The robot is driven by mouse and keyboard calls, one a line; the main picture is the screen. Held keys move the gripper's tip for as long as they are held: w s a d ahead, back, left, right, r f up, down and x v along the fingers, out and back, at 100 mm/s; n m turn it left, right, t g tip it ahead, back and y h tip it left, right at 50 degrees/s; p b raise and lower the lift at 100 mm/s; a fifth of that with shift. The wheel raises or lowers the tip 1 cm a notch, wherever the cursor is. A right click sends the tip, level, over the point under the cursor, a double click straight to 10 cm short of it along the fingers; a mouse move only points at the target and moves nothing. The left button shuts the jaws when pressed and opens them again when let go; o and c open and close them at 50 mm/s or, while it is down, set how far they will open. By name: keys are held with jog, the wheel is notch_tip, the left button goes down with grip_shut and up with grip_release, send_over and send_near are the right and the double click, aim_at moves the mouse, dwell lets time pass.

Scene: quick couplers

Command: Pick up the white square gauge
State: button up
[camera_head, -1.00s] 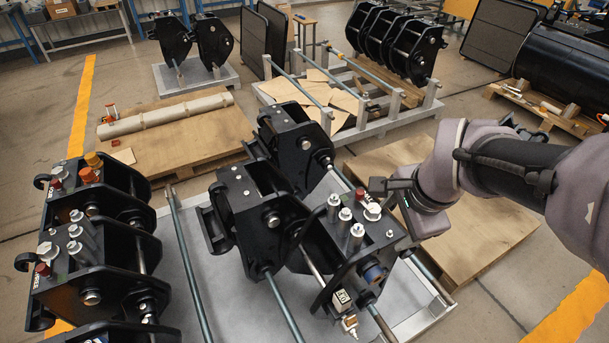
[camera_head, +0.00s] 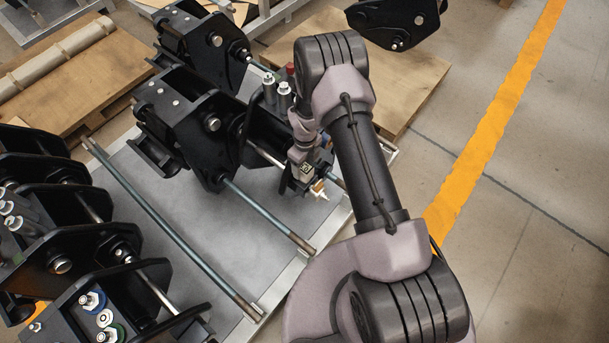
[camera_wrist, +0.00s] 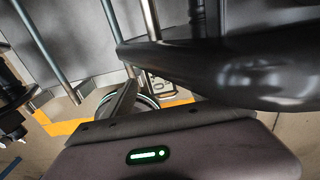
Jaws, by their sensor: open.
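The white square gauge (camera_head: 306,171) is small, with a dark-marked pale face, and sits low on the side of a black coupler (camera_head: 262,128). A white and brass fitting (camera_head: 319,188) is just below it. My gripper (camera_head: 297,172) is open, right at the gauge, and partly hides it in the head view. In the wrist view, the gauge (camera_wrist: 161,86) shows ahead of my gripper's body, next to a grey finger and partly covered. I cannot tell whether a finger touches it.
A thick glossy black part (camera_wrist: 225,72) crosses close in front of the wrist camera. Metal rods (camera_head: 270,215) lie near the coupler on the grey pallet. More black couplers (camera_head: 70,255) stand at left. The floor at right is clear.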

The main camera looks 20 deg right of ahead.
notch_tip(320, 180, down, 6)
jog(key=b, duration=0.3)
jog(key=shift+w, duration=0.1)
jog(key=shift+r, duration=0.2)
jog(key=shift+c, duration=0.2)
grip_shut()
